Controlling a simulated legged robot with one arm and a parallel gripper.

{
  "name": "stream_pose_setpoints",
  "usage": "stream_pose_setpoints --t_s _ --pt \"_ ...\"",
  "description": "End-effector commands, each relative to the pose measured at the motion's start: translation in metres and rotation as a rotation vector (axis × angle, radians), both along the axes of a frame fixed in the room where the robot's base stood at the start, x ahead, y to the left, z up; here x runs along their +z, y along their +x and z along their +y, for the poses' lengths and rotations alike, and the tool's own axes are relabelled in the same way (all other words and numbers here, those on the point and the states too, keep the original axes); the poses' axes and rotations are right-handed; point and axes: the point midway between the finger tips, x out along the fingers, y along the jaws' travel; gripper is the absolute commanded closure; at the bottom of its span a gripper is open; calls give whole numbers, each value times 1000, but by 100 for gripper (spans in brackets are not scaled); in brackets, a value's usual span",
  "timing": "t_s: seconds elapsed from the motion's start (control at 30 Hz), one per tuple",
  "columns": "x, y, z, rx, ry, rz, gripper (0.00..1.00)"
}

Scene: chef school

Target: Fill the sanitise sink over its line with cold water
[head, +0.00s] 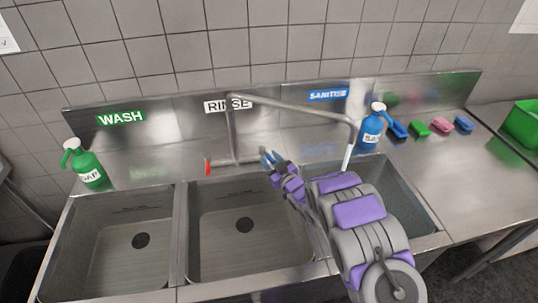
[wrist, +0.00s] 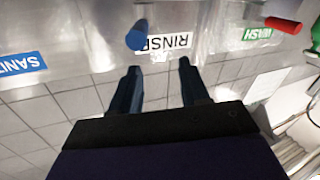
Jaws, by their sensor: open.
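The sanitise sink (head: 409,199) is the right basin, under the blue SANITISE sign (head: 328,95). My arm covers much of it; I cannot see its line or water level. The tap spout (head: 352,130) points down over it, with a pale streak below that looks like running water. The red tap handle (head: 207,167) is left of the tap; it also shows in the wrist view (wrist: 283,24). The blue tap handle (wrist: 137,38) is just beyond one fingertip in the wrist view. My gripper (head: 272,158) is open and empty near the tap's base, also seen in the wrist view (wrist: 158,65).
The wash basin (head: 115,260) and rinse basin (head: 225,262) look empty. A green soap bottle (head: 85,165) stands at left. A blue bottle (head: 371,127) stands behind the sanitise sink, with blue, green and pink sponges (head: 441,123) to its right. A green crate (head: 523,122) is far right.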

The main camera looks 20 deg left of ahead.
Motion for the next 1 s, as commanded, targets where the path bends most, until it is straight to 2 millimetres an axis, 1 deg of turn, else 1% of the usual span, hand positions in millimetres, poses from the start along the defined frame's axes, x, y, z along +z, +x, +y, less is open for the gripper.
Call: stream_pose_setpoints --t_s 0.3,0.6,0.8,1.0 --pt "3 -38 -22 0 -5 4 55" --pt "7 -71 -42 -1 -2 3 55" --pt "8 -83 -49 0 -1 2 55" --pt "9 -86 -50 -1 0 0 55"
